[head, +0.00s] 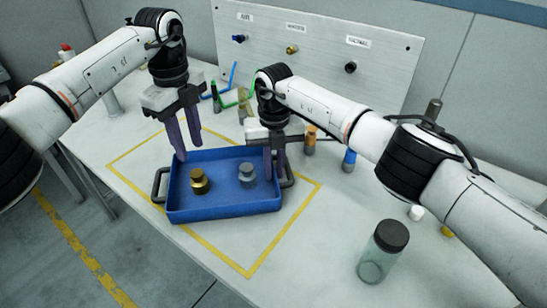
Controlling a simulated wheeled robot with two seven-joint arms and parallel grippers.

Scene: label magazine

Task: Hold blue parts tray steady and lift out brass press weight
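The blue parts tray (226,211) sits on the table inside a yellow taped outline, with a black handle at each end. The brass press weight (199,182) stands upright in the tray's left half. A grey weight (247,174) stands in its right half. My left gripper (188,152) is open and empty, fingers pointing down, above the tray's back left, behind the brass weight and apart from it. My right gripper (275,177) is at the tray's right end by the handle, its fingers close together on that side. They partly hide the right wall and handle.
A glass jar with a dark lid (383,252) stands at the front right. Orange (310,139) and blue (349,160) capped items stand behind the tray's right side, near my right arm. A metal panel (320,55) with labelled knobs stands at the back.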

